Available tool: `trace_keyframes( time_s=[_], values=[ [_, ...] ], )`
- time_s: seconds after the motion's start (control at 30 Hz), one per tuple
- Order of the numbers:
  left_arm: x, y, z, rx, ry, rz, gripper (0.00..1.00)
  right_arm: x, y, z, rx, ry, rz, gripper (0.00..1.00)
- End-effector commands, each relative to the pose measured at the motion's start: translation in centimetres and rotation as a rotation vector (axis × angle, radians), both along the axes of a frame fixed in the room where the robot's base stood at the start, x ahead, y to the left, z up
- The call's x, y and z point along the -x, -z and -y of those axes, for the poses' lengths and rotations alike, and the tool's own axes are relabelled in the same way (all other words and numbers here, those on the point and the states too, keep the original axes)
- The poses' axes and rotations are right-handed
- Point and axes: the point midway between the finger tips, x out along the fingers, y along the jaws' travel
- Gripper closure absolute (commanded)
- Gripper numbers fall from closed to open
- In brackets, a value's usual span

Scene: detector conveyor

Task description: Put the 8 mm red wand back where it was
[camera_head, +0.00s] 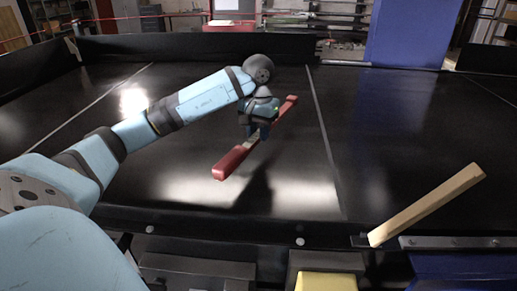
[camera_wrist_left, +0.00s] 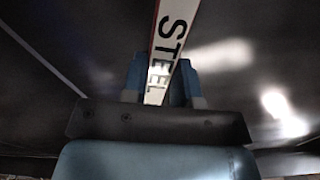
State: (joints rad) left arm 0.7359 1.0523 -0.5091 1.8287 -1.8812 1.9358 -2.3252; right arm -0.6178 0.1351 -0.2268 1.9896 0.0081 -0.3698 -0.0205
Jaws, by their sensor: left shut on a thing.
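The red wand (camera_head: 232,163) is a long bar with red ends and a pale middle stretch. My left gripper (camera_head: 257,132) is shut on it near the middle and holds it over the black conveyor belt (camera_head: 190,135). It slants from near left to far right, apparently above the belt, with a dark shadow below. In the left wrist view the wand (camera_wrist_left: 173,40) runs between the blue fingers (camera_wrist_left: 162,85). Its pale face reads "STEEL" and has red edges. The 8 mm marking cannot be read. My right gripper is not in view.
A pale, wood-coloured bar (camera_head: 428,205) sticks up at a slant at the belt's front right edge, by a metal rail (camera_head: 455,243). A yellow block (camera_head: 330,282) is at the bottom. A blue panel (camera_head: 411,35) stands behind. The belt around the wand is clear.

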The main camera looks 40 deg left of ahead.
Motion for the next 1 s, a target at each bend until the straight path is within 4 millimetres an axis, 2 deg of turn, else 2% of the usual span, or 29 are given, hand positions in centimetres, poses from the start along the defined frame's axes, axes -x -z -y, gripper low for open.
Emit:
trace_keyframes(
  time_s=[0.1,0.27,0.5,0.87,0.9,1.0],
  values=[
    [0.0,1.5,0.0,0.001,0.0,0.0,1.0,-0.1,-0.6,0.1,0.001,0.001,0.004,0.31],
    [0.0,2.5,0.0,0.0,0.0,0.001,1.0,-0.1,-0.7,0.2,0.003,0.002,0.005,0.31],
    [0.0,5.6,0.0,0.0,0.001,-0.001,1.0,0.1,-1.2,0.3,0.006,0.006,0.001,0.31],
    [0.0,6.4,0.0,-0.001,0.001,0.002,1.0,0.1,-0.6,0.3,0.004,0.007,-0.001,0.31],
    [0.0,6.4,0.0,-0.001,0.0,0.002,0.71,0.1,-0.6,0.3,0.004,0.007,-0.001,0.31],
    [0.0,6.3,0.0,-0.001,0.0,0.002,0.48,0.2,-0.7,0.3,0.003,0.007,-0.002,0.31]
  ],
)
